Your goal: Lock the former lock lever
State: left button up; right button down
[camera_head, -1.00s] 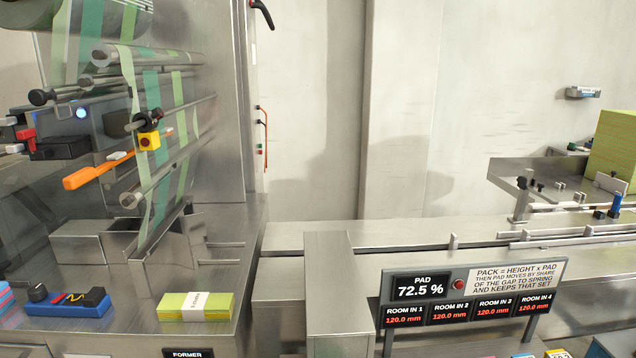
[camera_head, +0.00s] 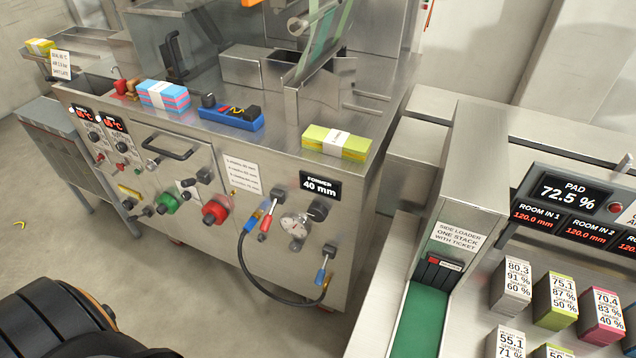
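The former display (camera_head: 320,187) on the machine's front panel reads 40 mm. Below it are a round dial gauge (camera_head: 293,226) and a dark knob (camera_head: 318,210). A small lever with a red grip (camera_head: 265,227) hangs down left of the gauge. Another small lever with a blue grip (camera_head: 321,272) hangs down at lower right. I cannot read a label telling which one is the former lock lever. Dark parts of my own arm fill the lower left corner. Neither gripper shows in this view.
A black hose (camera_head: 262,287) loops below the levers. Green (camera_head: 166,204) and red (camera_head: 214,212) knobs sit to their left. The side loader (camera_head: 458,240) and several labelled cloth stacks (camera_head: 555,300) stand at right. Floor is clear before the panel.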

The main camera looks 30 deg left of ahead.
aim_at(266, 221)
jog(key=u, duration=1.25)
jog(key=i+j+u, duration=0.25)
jog(key=j, duration=0.15)
jog(key=j+u, duration=0.25)
jog(key=j, duration=0.15)
jog(key=i, duration=0.05)
